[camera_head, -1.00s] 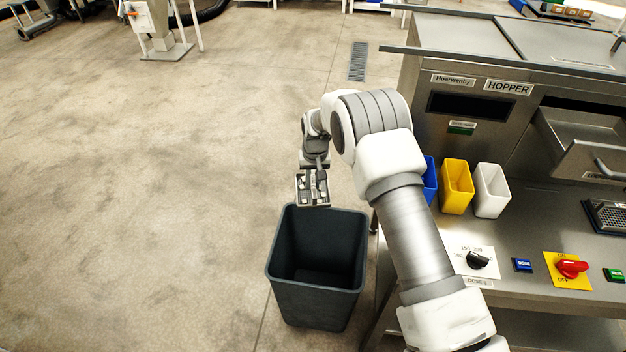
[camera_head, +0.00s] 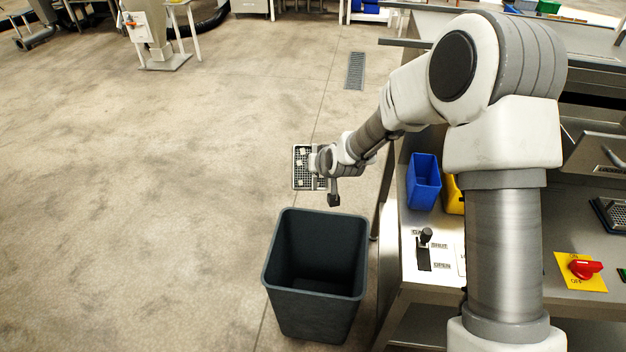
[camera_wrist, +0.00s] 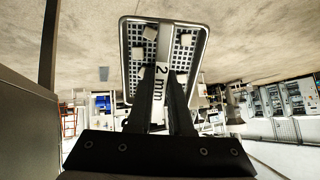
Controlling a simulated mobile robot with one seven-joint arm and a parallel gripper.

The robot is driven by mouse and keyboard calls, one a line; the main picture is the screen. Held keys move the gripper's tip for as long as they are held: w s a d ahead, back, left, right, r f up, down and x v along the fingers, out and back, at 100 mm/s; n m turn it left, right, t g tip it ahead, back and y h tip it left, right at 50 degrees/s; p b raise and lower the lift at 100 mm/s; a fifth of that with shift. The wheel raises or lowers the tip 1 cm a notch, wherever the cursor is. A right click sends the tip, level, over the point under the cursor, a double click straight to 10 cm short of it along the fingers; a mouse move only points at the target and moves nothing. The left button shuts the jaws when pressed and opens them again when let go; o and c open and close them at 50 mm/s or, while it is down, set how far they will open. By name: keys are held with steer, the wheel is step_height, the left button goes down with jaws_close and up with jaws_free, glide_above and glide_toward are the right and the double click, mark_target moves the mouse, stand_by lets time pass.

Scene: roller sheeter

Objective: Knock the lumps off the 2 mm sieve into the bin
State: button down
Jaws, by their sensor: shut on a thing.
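The 2 mm sieve (camera_head: 297,181) is a small rectangular mesh tray with a metal rim. Its mesh and "2 mm" label also show in the wrist view (camera_wrist: 133,67). Several pale lumps (camera_wrist: 150,32) sit on the mesh; some show in the head view (camera_head: 300,153). My gripper (camera_wrist: 163,100) is shut on the sieve along its middle, and its fingers cover part of the mesh. In the head view, my gripper (camera_head: 317,163) holds the sieve beyond the far rim of the dark bin (camera_head: 312,308). The bin stands open on the floor, and no lumps are visible inside it.
A steel bench with a blue tub (camera_head: 423,183), a partly hidden yellow tub (camera_head: 453,196), a gate lever (camera_head: 425,240) and a red switch (camera_head: 585,268) stands right of the bin. The floor left of the bin is clear.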

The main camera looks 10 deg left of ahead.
steer(key=t+b, duration=0.1)
steer(key=b, duration=0.2)
steer(key=s+t+y+b, duration=0.1)
steer(key=b, duration=0.1)
steer(key=shift+s+d+f+t+y+b, duration=0.1)
steer(key=shift+d+f+t+y+b, duration=0.2)
steer(key=shift+d+f+t+b, duration=0.1)
steer(key=shift+s+d+f+t+y+b, duration=0.3)
steer(key=shift+t+y+b, duration=0.45)
steer(key=shift+t+b, duration=0.65)
steer(key=shift+s+d+f+t+y+b, duration=0.15)
steer(key=shift+s+t+y+b, duration=0.25)
steer(key=shift+t+y+b, duration=1.05)
steer(key=shift+s+d+f+t+y+b, duration=0.1)
steer(key=shift+s+d+f+t+b, duration=0.4)
steer(key=shift+b, duration=1.65)
steer(key=shift+a+r+t+y, duration=0.2)
steer(key=shift+t+y, duration=0.2)
steer(key=shift+t, duration=0.35)
steer(key=shift+r, duration=0.55)
